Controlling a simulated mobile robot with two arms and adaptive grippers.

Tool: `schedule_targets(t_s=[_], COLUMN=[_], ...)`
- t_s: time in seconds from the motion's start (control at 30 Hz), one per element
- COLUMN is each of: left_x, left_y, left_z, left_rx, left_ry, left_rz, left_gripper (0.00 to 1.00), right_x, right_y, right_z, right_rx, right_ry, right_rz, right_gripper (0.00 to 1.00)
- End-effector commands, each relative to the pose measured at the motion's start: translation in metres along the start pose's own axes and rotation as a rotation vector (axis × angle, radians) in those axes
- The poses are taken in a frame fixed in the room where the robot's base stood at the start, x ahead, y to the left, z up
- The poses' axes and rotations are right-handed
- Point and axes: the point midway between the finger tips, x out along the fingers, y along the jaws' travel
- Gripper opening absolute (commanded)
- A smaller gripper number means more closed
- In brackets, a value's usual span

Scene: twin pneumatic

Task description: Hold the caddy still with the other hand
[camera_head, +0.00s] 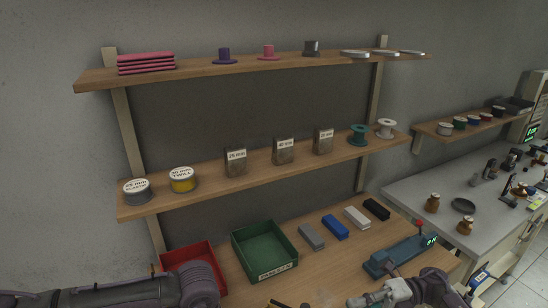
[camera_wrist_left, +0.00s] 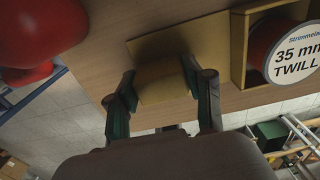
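In the left wrist view, my left gripper (camera_wrist_left: 158,70) has its two green-and-dark fingers against both sides of a yellow block (camera_wrist_left: 163,82). The block stands by a flat yellow board (camera_wrist_left: 185,40). I cannot tell for sure which of these parts make up the caddy. In the head view, only parts of my arms show along the bottom edge; neither gripper shows clearly there.
A green bin (camera_head: 264,268) and a red bin (camera_head: 172,259) stand on the bench. Several small blocks and a teal device (camera_head: 395,258) are to their right. Shelves above hold spools and packets. In the left wrist view, red rounded objects (camera_wrist_left: 45,30) are at upper left.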

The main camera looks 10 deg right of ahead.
Motion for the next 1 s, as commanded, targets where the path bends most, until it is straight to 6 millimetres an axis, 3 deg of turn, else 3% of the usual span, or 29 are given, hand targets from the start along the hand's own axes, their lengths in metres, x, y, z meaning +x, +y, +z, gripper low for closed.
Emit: schedule_targets(t_s=[0.03,0.17,0.57,1.0], left_x=[0.0,0.0,-0.006,-0.091], left_y=[0.0,0.0,0.0,0.0], left_z=[0.0,0.0,0.0,0.001], left_rx=[0.0,0.0,0.0,0.001], left_ry=[0.0,0.0,-0.001,-0.003], left_rz=[0.0,0.0,-0.001,-0.002], left_gripper=[0.6,0.81,0.81,0.81], right_x=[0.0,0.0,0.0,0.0], right_y=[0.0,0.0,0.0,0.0], right_z=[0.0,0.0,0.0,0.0], right_rx=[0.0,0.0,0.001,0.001], right_ry=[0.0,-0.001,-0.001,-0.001], right_rz=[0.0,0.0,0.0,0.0], right_gripper=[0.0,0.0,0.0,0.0])
